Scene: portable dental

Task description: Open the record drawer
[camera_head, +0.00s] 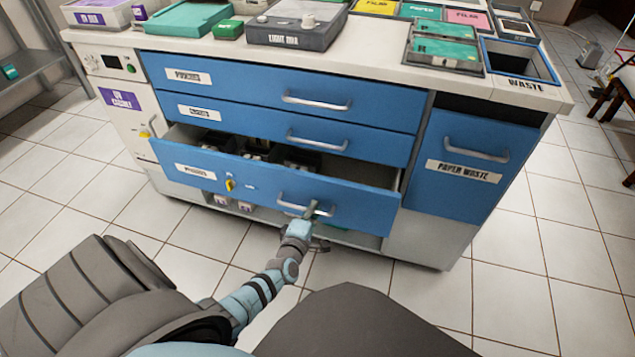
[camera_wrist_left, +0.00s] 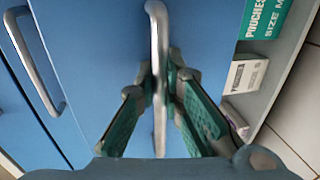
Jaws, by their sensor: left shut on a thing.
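The record drawer (camera_head: 345,200) is the lowest blue drawer of the cabinet, and it stands partly pulled out, with dark contents showing inside. Its silver bar handle (camera_head: 291,206) is on the right half of its front. My left gripper (camera_head: 311,209) is shut on that handle. In the left wrist view the green finger pads of the gripper (camera_wrist_left: 158,95) lie on both sides of the handle (camera_wrist_left: 157,30). My right gripper is in neither view.
Two blue drawers above (camera_head: 250,85) are shut. A paper waste door (camera_head: 460,165) with a handle is at the right. Trays and a light box (camera_head: 295,25) crowd the worktop. An open shelf with small boxes (camera_head: 245,207) lies below the drawer. The tiled floor in front is clear.

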